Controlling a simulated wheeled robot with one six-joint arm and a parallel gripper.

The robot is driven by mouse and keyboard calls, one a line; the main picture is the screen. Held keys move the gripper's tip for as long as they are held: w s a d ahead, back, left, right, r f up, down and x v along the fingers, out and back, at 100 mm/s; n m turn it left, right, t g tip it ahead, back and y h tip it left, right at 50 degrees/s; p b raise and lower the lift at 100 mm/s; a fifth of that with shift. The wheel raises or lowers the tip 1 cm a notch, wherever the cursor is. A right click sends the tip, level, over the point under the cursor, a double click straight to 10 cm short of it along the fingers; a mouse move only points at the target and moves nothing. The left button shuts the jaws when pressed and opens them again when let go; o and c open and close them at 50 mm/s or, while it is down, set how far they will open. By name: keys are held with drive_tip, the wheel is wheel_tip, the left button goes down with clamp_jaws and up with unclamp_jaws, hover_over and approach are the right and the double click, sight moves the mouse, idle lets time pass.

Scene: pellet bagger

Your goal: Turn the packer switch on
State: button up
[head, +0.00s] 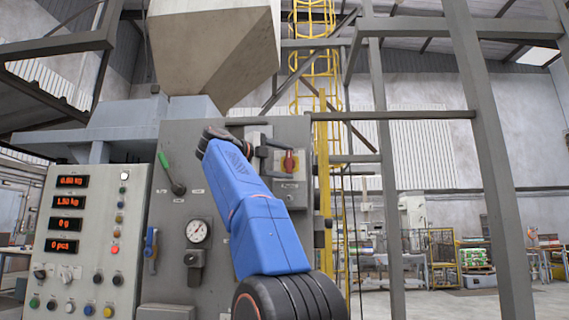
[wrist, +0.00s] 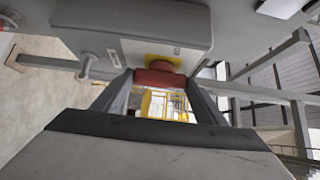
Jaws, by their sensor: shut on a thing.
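The packer switch is a red rotary handle (head: 290,161) on a yellow plate, on a grey box at the right of the machine panel. In the head view the red handle looks roughly upright. In the wrist view the red handle (wrist: 160,78) sits between the two fingertips, with part of the yellow plate (wrist: 163,60) showing behind it. My gripper (wrist: 160,83) is shut on the red handle. In the head view my blue arm covers the panel left of the switch. The small labels on the box are too small to read.
A green-handled lever (head: 171,174), a pressure gauge (head: 198,231) and a blue-handled valve (head: 151,249) are on the panel to the left. A control box (head: 82,245) with red displays stands further left. Grey frame posts (head: 490,150) and a yellow ladder (head: 322,60) are at the right.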

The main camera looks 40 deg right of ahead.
drive_tip(key=shift+s+f, duration=0.1)
idle(0.3)
drive_tip(key=o, duration=1.1)
drive_tip(key=shift+d, duration=0.1)
drive_tip(key=shift+c, duration=0.2)
drive_tip(key=w+a, duration=0.1)
drive_tip(key=a, duration=1.6)
drive_tip(key=shift+w+a, duration=0.2)
drive_tip(key=shift+w, duration=0.05)
